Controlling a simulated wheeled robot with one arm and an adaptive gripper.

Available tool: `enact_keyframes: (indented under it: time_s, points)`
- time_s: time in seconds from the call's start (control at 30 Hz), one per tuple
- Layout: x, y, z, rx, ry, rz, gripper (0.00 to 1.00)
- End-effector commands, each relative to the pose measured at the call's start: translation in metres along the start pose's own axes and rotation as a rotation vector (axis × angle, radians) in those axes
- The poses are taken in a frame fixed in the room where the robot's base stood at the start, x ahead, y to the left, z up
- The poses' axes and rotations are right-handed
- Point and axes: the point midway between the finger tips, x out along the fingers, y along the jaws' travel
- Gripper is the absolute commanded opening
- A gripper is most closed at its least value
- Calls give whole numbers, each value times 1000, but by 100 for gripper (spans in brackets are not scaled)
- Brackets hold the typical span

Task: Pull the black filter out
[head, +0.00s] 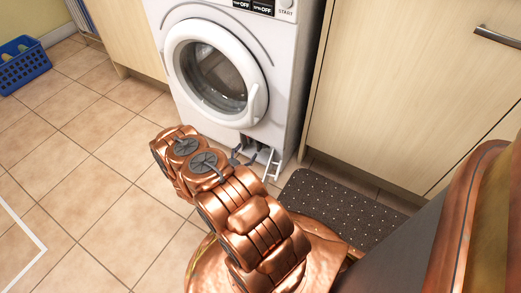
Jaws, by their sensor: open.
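A white washing machine (283,75) stands against the cabinets in the head view, its round door (213,72) shut. My copper arm reaches up from the bottom of the picture to the machine's lower front. My gripper (257,157) is open, low at the base of the machine, near its lower right corner. It is small in the picture and partly mixed with light and dark parts there. I cannot pick out the black filter; it is hidden or too small to tell. I cannot tell whether the gripper touches anything.
A dark dotted mat (340,212) lies on the floor right of my arm. Pale wooden cabinets (400,90) stand right of the machine. A blue basket (22,62) sits at the far left. The tiled floor (85,165) on the left is clear.

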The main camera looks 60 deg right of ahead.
Motion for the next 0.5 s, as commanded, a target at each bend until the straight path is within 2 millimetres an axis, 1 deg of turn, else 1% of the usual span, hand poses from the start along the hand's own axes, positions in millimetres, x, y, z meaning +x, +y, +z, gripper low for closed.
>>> enact_keyframes:
  time_s: [0.03,0.2,0.37,0.5]
  points:
    - [1,11,7,-11,25,2,72]
    - [2,27,6,-25,74,4,72]
    - [10,29,5,-25,83,5,72]
    - [24,29,4,-23,84,7,72]
